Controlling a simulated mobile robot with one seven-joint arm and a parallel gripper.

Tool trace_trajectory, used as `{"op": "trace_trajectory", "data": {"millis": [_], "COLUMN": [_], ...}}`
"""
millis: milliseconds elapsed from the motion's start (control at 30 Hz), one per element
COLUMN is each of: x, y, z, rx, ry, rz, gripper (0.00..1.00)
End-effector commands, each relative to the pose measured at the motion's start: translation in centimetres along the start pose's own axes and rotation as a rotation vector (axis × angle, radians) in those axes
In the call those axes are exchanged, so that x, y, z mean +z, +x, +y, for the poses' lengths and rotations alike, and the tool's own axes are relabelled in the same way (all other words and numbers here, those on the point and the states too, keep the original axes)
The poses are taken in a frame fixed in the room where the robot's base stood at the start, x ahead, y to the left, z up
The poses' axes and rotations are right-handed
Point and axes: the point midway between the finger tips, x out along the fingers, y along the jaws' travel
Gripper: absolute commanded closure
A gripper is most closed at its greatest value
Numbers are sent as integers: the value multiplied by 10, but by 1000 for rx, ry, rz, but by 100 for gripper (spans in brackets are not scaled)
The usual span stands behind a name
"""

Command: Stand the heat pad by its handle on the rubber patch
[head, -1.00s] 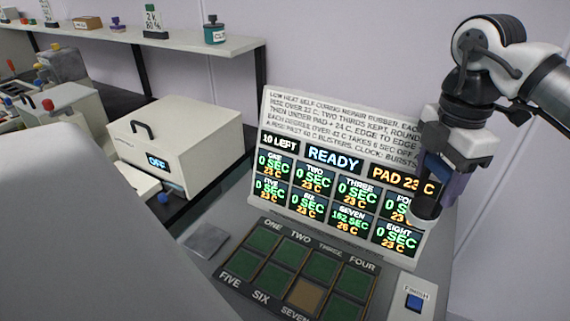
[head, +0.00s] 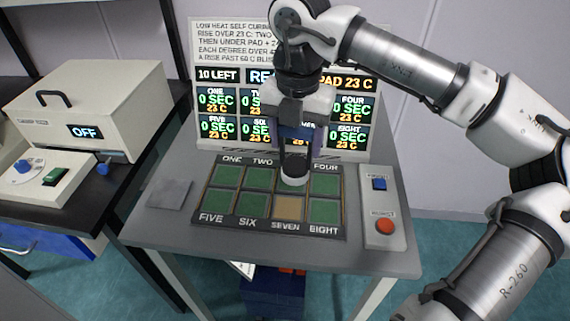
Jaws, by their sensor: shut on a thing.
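My gripper (head: 297,140) is shut on the heat pad (head: 293,179), a dark-handled piece with a pale rounded lower end. The gripper hides most of its handle. In the head view the pad hangs in front of the display's lower edge, over the back row of the grid near THREE. Its exact height above the grid is hard to tell. The other visible cells are green.
The display panel (head: 222,78) stands behind the grid board (head: 270,228) and reads PAD 23 C. A grey square plate (head: 169,193) lies left of the grid. A box with blue and red buttons (head: 384,206) stands at right. A white oven-like unit (head: 85,105) reads OFF.

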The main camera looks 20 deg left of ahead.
Motion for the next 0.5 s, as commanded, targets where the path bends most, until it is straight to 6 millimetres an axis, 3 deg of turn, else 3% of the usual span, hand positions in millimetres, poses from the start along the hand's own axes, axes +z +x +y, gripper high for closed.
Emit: {"op": "trace_trajectory", "data": {"millis": [33, 133, 500], "x": [-4, -10, -12], "y": [14, 24, 26], "z": [4, 8, 10], "rx": [3, 4, 4], "ry": [-65, -158, -199], "rz": [-1, -3, -4], "gripper": [100, 100, 100]}}
